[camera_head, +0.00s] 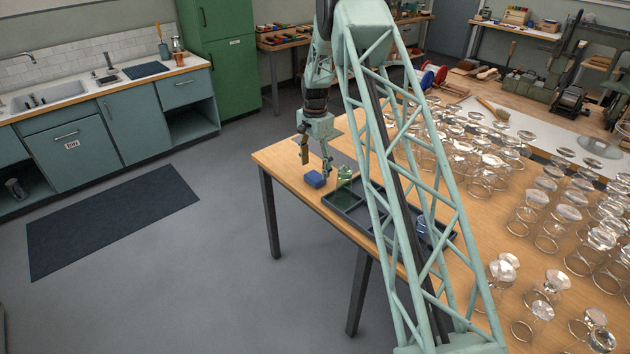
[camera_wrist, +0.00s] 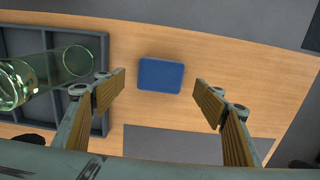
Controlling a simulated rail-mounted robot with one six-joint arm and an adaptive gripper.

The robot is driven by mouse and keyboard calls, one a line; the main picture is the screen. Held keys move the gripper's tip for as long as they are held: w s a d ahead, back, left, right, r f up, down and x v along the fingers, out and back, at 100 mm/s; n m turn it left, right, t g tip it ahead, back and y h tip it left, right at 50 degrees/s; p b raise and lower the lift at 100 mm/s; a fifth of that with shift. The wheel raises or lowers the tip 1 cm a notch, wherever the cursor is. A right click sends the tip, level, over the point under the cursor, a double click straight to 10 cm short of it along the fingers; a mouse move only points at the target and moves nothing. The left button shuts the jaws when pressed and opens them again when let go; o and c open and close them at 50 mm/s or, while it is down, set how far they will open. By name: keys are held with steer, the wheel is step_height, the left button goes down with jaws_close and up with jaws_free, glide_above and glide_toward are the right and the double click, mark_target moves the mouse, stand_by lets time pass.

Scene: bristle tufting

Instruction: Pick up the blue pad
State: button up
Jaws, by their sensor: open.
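The blue pad (camera_head: 315,179) lies flat on the wooden table near its left corner in the head view. It is a small rounded rectangle. In the wrist view the blue pad (camera_wrist: 160,75) lies beyond the fingertips, roughly centred between them. My gripper (camera_head: 316,164) is above the pad, pointing down, with its fingers spread. In the wrist view my gripper (camera_wrist: 160,88) is open and empty, with clear space between each ribbed finger pad and the blue pad.
A dark compartment tray (camera_head: 345,208) stands right of the pad. Many clear glasses (camera_head: 530,215) crowd the table's right side. The table edge (camera_wrist: 230,45) is near the pad.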

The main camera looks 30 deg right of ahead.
mark_target(315, 176)
steer(key=shift+f+b, duration=0.35)
steer(key=shift+f, duration=2.25)
steer(key=c, duration=0.9)
